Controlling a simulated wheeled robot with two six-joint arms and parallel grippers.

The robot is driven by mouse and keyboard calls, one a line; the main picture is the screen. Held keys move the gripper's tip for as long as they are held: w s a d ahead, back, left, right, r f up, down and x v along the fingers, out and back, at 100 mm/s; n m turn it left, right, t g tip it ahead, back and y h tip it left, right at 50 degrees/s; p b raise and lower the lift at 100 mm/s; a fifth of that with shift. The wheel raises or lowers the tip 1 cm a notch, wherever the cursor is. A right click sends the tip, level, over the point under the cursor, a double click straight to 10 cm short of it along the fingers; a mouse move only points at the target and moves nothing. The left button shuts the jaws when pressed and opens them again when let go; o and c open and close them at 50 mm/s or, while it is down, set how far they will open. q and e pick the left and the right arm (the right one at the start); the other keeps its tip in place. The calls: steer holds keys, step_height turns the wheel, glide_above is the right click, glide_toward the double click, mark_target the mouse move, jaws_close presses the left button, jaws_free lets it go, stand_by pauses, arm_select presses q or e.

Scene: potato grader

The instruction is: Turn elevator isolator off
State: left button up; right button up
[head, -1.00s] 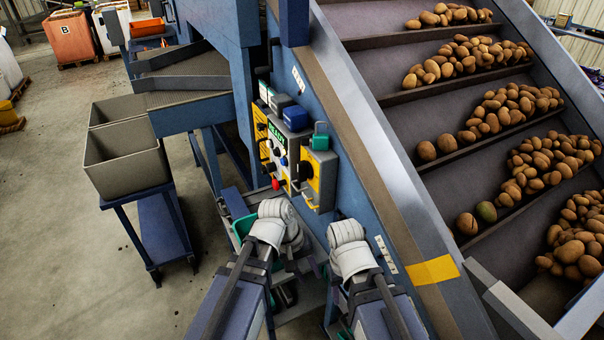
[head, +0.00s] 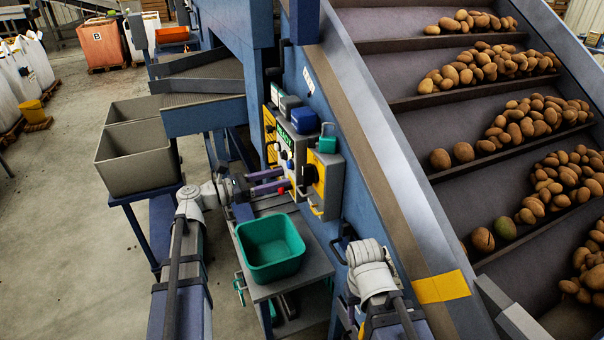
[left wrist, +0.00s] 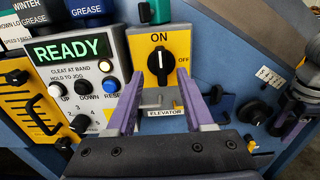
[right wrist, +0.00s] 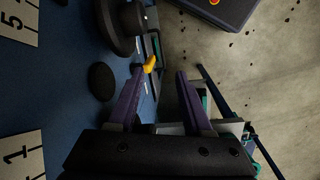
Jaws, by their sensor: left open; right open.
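The elevator isolator (head: 316,182) is a yellow-fronted grey box on the blue elevator frame. In the left wrist view its yellow plate (left wrist: 176,38) bears a black rotary knob (left wrist: 164,62), with ON above and OFF to the right. The knob's grip stands upright, toward ON. An "ELEVATOR" label sits below. My left gripper (head: 286,180) is open and faces the isolator. Its purple fingers (left wrist: 161,88) stand either side below the knob, with nothing between them. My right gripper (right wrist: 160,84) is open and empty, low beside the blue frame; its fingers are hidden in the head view.
A grey control box with a green READY display (left wrist: 70,50) and buttons adjoins the isolator on the left. A teal bin (head: 270,250) stands on a trolley below. Grey bins (head: 130,160) stand left. The potato conveyor (head: 400,150) rises at right.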

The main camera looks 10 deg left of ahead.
mark_target(303, 172)
arm_select(q)
steer(key=shift+x, duration=3.55)
jaws_close()
